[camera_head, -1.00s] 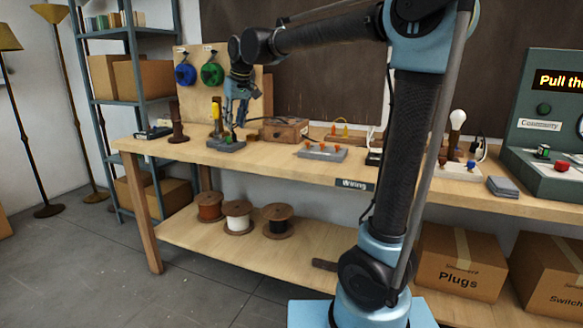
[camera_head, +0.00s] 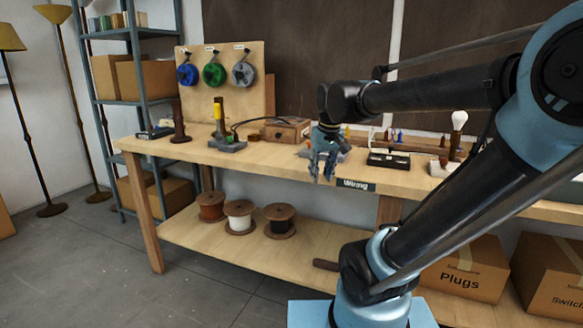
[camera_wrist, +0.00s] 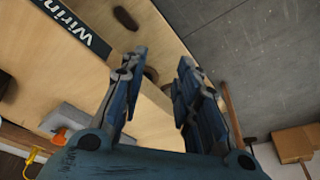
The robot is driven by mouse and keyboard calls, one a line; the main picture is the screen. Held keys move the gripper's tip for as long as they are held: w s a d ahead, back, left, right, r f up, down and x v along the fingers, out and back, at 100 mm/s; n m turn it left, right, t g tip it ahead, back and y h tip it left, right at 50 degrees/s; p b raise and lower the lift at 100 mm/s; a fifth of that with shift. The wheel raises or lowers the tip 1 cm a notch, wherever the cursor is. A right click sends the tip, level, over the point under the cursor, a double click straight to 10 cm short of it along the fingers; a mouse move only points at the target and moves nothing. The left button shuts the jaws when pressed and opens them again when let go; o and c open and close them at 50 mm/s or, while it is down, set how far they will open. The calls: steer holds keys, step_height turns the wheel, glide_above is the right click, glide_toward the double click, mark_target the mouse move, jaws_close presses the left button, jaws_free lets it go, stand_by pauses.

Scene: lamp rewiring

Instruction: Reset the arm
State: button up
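My gripper (camera_head: 321,174) hangs fingers down near the front edge of the wooden workbench (camera_head: 270,165), left of the "Wiring" label (camera_head: 355,185). Its two fingers are apart with nothing between them. In the wrist view my gripper (camera_wrist: 164,62) also shows open and empty, with bench wood and grey floor beyond it. My arm reaches out from its base at the lower right, bent back toward the right. Part of the grey block with orange pieces is hidden behind my gripper.
A grey fixture (camera_head: 227,144) with a yellow-handled tool and a wooden box (camera_head: 286,129) stand on the bench. A black tray (camera_head: 388,160) and a bulb (camera_head: 459,120) are to the right. Spools (camera_head: 280,220) sit on the lower shelf. The bench's front left is clear.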

steer(key=s+d+f+m, duration=0.1)
steer(key=s+d+f, duration=0.3)
steer(key=s+f, duration=0.3)
steer(key=s+d+f+m, duration=0.2)
steer(key=s+d+f, duration=0.3)
steer(key=s+f, duration=0.2)
steer(key=shift+s+d+f+g+h, duration=0.2)
steer(key=shift+d+f+g+h, duration=0.15)
steer(key=shift+f, duration=0.4)
steer(key=shift+w+f, duration=0.2)
steer(key=shift+w, duration=0.25)
